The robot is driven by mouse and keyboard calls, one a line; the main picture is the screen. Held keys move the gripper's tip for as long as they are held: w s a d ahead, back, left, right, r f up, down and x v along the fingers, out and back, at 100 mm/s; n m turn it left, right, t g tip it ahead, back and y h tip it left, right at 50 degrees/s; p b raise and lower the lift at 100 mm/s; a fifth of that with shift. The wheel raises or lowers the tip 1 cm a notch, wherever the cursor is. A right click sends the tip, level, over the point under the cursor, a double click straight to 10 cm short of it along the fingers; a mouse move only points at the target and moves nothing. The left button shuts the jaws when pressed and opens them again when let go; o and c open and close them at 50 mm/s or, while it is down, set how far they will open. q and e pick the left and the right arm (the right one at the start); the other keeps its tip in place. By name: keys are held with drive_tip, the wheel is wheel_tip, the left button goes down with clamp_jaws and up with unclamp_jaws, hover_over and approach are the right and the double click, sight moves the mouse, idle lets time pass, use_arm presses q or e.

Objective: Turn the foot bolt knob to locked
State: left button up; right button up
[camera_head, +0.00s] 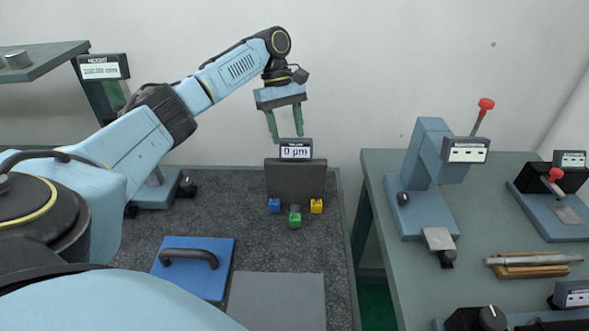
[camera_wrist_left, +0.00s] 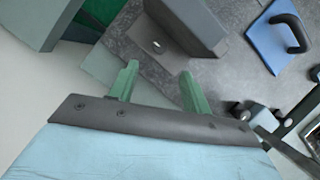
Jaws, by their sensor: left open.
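No label marks the foot bolt knob, so I cannot tell which knob it is. A round black knob with a pale line (camera_head: 491,318) sits at the bottom edge of the head view, on the right-hand bench. A black ball knob (camera_head: 403,198) is on the side of a blue press-like stand (camera_head: 427,160). My left gripper (camera_head: 286,138) is open and empty, fingers pointing down, above the back of the dark table. It also shows open in the left wrist view (camera_wrist_left: 158,72), near a dark block. My right gripper is out of view.
A blue plate with a handle (camera_head: 193,268) lies in front. A gap separates the dark table from the right bench (camera_head: 383,165). A red-knobbed lever (camera_head: 485,108) rises there.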

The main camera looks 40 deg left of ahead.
use_arm(q)
drive_tip(key=b+x, duration=0.1)
drive_tip(key=x, duration=0.9)
drive_tip(key=shift+f, duration=0.1)
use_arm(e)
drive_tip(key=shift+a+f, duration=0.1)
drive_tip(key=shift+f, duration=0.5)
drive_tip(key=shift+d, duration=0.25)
use_arm(q)
drive_tip(key=c, duration=1)
drive_tip(key=shift+w+p, duration=0.1)
drive_tip(key=shift+p, duration=0.2)
drive_tip(key=p, duration=0.3)
drive_tip(key=r+m+p, duration=0.1)
drive_tip(key=p, duration=0.3)
drive_tip(key=shift+w+p, duration=0.25)
drive_tip(key=shift+p, duration=0.05)
drive_tip(key=shift+f+p, duration=0.25)
drive_tip(key=shift+p, duration=0.1)
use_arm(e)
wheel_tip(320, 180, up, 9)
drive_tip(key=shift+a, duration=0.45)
